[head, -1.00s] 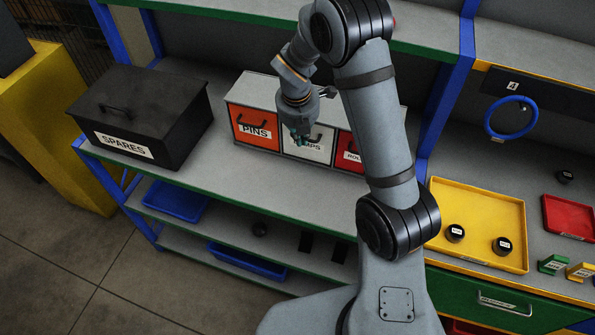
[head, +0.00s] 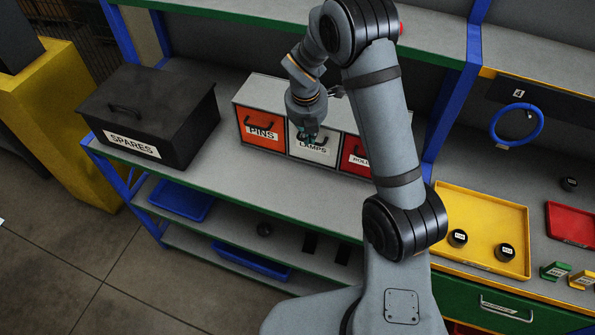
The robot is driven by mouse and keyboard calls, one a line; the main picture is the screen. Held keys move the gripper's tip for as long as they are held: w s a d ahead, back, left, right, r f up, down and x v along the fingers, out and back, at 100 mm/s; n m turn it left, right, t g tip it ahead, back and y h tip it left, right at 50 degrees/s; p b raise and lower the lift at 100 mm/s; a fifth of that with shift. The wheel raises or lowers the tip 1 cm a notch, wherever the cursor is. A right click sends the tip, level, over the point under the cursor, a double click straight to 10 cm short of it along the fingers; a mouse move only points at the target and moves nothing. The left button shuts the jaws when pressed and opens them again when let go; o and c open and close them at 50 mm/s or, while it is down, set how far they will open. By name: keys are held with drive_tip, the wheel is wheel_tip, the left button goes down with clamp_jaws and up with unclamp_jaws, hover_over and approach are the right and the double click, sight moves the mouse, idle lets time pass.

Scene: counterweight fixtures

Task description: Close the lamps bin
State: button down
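The lamps bin (head: 323,159) is the white-fronted middle drawer of a grey three-bin cabinet (head: 262,89) on the shelf. Its LAMPS label shows, and its dark handle is partly hidden behind my gripper. Its front looks about level with the bins on either side; a small gap cannot be ruled out from this angle. My gripper (head: 308,138) points down at the top of the lamps bin's front, close to the handle. Whether it touches the front or handle is unclear. The fingers are small and partly hidden, so their opening cannot be told.
The orange pins bin (head: 256,126) is left of the lamps bin; the red bin (head: 351,148) at right is partly behind my arm. A black SPARES box (head: 150,120) stands further left. A yellow tray (head: 485,205) is at right. Shelf in front of the cabinet is clear.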

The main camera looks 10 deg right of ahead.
wheel_tip(320, 180, up, 9)
drive_tip(key=w+b, duration=0.1)
drive_tip(key=shift+d+r, duration=0.15)
drive_tip(key=shift+d, duration=0.2)
drive_tip(key=shift+w, duration=0.1)
wheel_tip(320, 180, down, 9)
drive_tip(key=s, duration=0.1)
drive_tip(key=shift+s+a+f+p, duration=0.2)
drive_tip(key=shift+a+p, duration=0.2)
drive_tip(key=shift+a, duration=0.05)
idle(0.6)
